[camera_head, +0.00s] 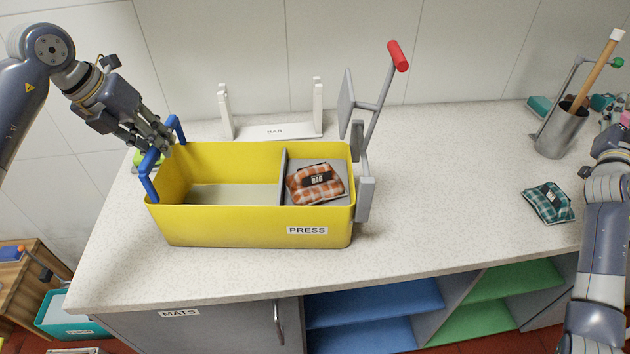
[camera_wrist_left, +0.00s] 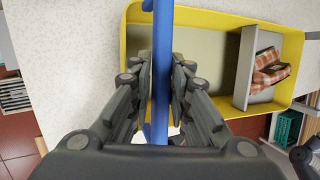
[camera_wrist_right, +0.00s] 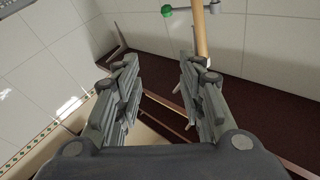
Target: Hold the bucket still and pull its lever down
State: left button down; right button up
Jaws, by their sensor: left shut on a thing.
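The yellow bucket (camera_head: 230,228) labelled PRESS stands on the counter. Its lever (camera_head: 378,105) is on the right end and points up, with a red grip (camera_head: 398,56) at the top and a grey plate (camera_head: 345,103) beside it. An orange checked rag (camera_head: 314,183) lies in the grey right compartment. My left gripper (camera_head: 160,146) is shut on the blue handle (camera_head: 148,176) at the bucket's left end; the handle also shows between its fingers in the left wrist view (camera_wrist_left: 160,100). My right gripper (camera_wrist_right: 160,80) is open and empty, far right of the lever.
A white BAR stand (camera_head: 275,131) is behind the bucket. A green checked rag (camera_head: 549,202) and a grey cup (camera_head: 562,132) with a wooden stick are at the right. The counter (camera_head: 450,180) is clear between lever and green rag.

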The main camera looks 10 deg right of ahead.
pick_arm(q)
jog(key=shift+s+f, duration=0.15)
jog(key=shift+f, duration=0.25)
pick_arm(e)
jog(key=w+a+r+m+t+y, duration=0.1)
jog(key=w+a+r+t+y, duration=0.1)
jog(key=w+a+r, duration=0.5)
jog(key=w+a+r+t+y, duration=0.2)
jog(key=w+a+r, duration=0.2)
jog(key=a+r, duration=0.6)
jog(key=a+r+n+t+y, duration=0.1)
jog(key=a+r+n+y, duration=0.25)
jog(key=a+r, duration=0.5)
jog(key=a+r+n+t+y, duration=0.15)
jog(key=a+r+y, duration=0.35)
jog(key=a, duration=0.7)
jog(key=s+a+r+n+g+y, duration=0.1)
jog(key=s+a+n+y, duration=0.1)
jog(key=a, duration=0.4)
jog(key=s+a+r+n+g+y, duration=0.1)
jog(key=s+a+n+y, duration=0.1)
jog(key=a, duration=0.4)
jog(key=n+g+h, duration=0.3)
jog(key=n+g, duration=0.4)
jog(key=n, duration=0.2)
send_near(405, 61)
jog(key=w, duration=0.1)
jog(key=shift+f+x, duration=0.25)
jog(key=shift+x, duration=4.4)
jog(key=shift+s, duration=0.15)
